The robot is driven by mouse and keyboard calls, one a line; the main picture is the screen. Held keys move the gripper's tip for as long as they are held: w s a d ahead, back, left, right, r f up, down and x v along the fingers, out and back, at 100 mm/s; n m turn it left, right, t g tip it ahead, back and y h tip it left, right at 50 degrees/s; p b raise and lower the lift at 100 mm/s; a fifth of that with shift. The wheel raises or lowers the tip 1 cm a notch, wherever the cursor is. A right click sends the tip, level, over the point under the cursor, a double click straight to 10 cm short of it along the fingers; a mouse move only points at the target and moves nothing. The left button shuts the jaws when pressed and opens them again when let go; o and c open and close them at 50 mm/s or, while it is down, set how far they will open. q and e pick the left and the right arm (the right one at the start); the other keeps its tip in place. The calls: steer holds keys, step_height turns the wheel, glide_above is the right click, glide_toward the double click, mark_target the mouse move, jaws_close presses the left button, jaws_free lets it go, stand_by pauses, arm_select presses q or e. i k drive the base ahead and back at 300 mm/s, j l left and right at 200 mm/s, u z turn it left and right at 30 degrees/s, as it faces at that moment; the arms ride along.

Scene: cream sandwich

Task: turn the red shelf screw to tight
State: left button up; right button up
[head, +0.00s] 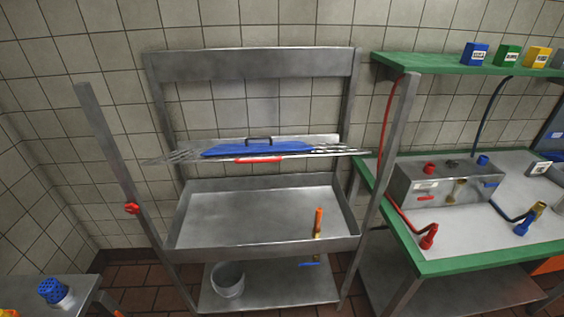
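The red shelf screw (131,208) is a small red knob on the left front post (115,165) of the metal rack. How tight it is cannot be told from here. Neither of my grippers shows in the head view.
Below is a deep metal tray (250,205) with an orange-handled tool (318,222). A bucket (228,280) stands on the bottom shelf. A green-edged bench (450,265) with a metal box (440,187) stands right. A low table (85,291) holds a blue-topped shaker (53,291) at left.

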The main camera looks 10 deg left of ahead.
mark_target(132, 209)
steer(key=j+u, duration=0.1)
steer(key=u, duration=1.45)
steer(key=k+j, duration=0.05)
